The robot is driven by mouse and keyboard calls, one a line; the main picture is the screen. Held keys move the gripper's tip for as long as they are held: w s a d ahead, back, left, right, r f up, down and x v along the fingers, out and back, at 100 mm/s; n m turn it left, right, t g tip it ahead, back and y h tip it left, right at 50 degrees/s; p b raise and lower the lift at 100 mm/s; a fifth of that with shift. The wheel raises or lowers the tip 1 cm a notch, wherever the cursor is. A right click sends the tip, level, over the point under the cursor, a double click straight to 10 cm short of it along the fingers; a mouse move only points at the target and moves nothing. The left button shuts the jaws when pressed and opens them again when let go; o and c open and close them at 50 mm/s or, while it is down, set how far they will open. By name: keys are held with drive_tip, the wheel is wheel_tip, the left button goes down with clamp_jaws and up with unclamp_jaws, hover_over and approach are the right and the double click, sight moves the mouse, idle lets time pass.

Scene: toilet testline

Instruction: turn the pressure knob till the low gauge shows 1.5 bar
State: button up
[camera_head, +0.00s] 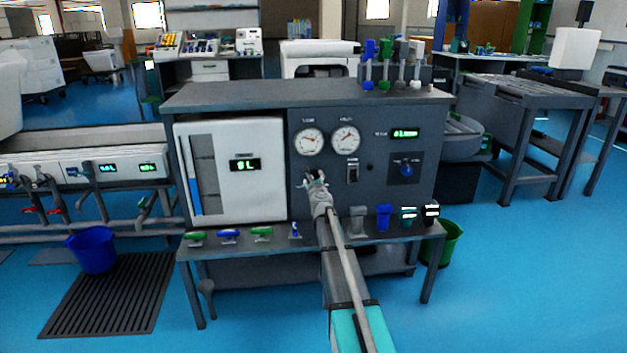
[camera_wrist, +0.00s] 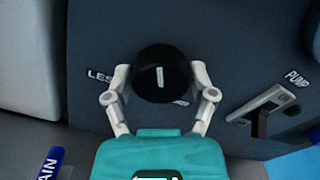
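The black round pressure knob (camera_wrist: 163,76) with a pale mark line, nearly upright in the picture, is in the middle of the wrist view. My gripper (camera_wrist: 160,80) has one finger on each side of it. A gap shows at the left finger, and contact at the right finger cannot be made out. In the head view my gripper (camera_head: 316,180) is at the panel below the gauges and mostly hides the knob. Two round white gauges, the left (camera_head: 309,142) and the right (camera_head: 345,140), have labels and scales too small to read. The left needle points toward upper left, the right diagonally.
A switch marked PUMP (camera_wrist: 262,112) is right of my gripper in the wrist view. A blue knob (camera_head: 407,170) and a green display (camera_head: 405,133) are farther right. Colored handles line the front ledge below.

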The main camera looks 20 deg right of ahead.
drive_tip(key=shift+o, duration=1)
drive_tip(key=shift+s, duration=0.15)
drive_tip(key=v, duration=1.2)
